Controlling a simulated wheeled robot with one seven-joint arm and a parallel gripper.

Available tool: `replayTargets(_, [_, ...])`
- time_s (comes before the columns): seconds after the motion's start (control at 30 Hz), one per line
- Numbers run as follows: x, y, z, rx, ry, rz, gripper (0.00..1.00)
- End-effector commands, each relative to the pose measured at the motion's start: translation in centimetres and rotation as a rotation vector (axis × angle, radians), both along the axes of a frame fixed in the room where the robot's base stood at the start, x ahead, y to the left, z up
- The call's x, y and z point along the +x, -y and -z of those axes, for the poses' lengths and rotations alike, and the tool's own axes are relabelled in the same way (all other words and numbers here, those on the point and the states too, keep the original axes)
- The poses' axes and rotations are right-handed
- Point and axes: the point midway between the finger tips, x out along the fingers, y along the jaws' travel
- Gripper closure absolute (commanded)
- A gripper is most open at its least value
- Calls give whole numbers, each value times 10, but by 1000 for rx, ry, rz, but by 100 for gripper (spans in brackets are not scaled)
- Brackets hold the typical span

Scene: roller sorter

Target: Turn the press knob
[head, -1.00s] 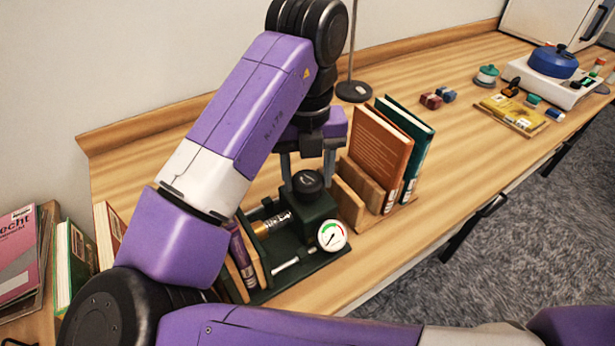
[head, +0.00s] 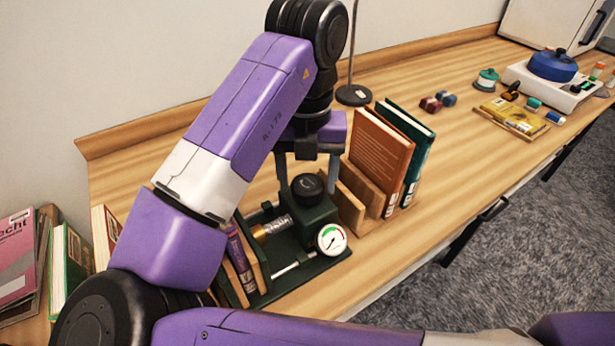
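The press (head: 318,262) is a dark green frame on the table, with a round black knob (head: 308,186) on its block and a white dial gauge (head: 331,239) at the front. A purple book (head: 240,258) stands between boards at the press's left end. My gripper (head: 308,180) points down over the knob. Its two grey fingers are apart, one to the left of the knob and one to the right and slightly behind. Gaps show between the fingers and the knob, so it appears to hold nothing. My arm hides part of the area behind the press.
Brown and teal books (head: 381,155) stand in a wooden holder close to the right of the press. A lamp base (head: 354,95) is behind them. More books (head: 72,262) are at the far left. The table's middle right is mostly clear, with small items and a blue pot (head: 553,65) beyond.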

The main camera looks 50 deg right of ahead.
Motion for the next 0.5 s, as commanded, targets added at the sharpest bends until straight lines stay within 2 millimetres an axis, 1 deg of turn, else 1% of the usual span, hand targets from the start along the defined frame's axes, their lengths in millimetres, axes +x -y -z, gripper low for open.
replayTargets(0.33, [0,0,0,1,-1,0,27])
replayTargets(0.43, [0,0,-6,1,2,0,27])
replayTargets(0.5, [0,0,-15,2,2,1,27])
